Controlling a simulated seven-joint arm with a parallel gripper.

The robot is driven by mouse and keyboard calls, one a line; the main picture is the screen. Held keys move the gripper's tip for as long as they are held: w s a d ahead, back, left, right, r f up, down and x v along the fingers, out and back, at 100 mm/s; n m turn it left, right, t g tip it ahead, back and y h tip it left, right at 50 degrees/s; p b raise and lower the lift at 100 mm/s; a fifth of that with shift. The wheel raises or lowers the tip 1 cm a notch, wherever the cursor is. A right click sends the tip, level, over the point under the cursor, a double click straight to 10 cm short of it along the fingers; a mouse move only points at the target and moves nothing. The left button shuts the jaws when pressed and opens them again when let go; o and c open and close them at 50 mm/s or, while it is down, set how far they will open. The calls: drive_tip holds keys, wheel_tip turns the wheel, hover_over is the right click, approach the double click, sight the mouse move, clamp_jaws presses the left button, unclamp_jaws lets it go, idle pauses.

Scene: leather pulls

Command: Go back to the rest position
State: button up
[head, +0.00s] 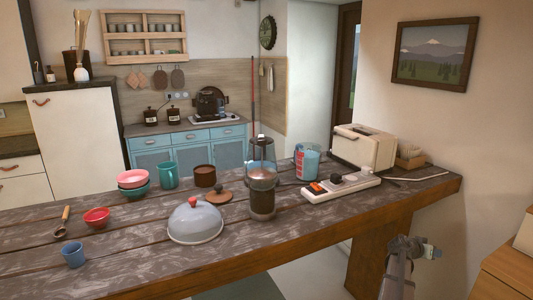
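My grey arm shows at the bottom right, in front of the table's right end and apart from it. What looks like my gripper (430,250) is at its upper end, small and seen at an angle. Its fingers cannot be made out, so I cannot tell whether it is open or shut. I see no object held there. The long wooden table (290,255) stands to the left of and behind the arm.
On the table are a grey dome with a red knob (193,222), a glass-topped grinder or jar (262,190), a power strip (340,186), a toaster (362,147), a teal mug (168,175) and several bowls and cups. A wooden cabinet (505,272) stands at the lower right.

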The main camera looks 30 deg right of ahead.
drive_tip(key=w+a+f+n+g+y, duration=0.1)
drive_tip(key=a+f+n+y, duration=0.25)
drive_tip(key=a+f, duration=1.45)
drive_tip(key=w+a+f+n+g+y, duration=0.1)
drive_tip(key=a+f+n+y, duration=0.3)
drive_tip(key=a+f, duration=1.45)
drive_tip(key=s+a+f+n+g+y, duration=0.15)
drive_tip(key=s+a, duration=0.25)
drive_tip(key=a, duration=0.7)
drive_tip(key=s+a+f+g+y, duration=0.1)
drive_tip(key=s+a+f+y, duration=0.15)
drive_tip(key=a, duration=0.75)
drive_tip(key=s+a+f+n+g+y, duration=0.1)
drive_tip(key=s+a+n, duration=0.4)
drive_tip(key=s+a, duration=0.8)
drive_tip(key=a, duration=0.3)
drive_tip(key=shift+s+f, duration=0.15)
drive_tip(key=shift+f, duration=0.15)
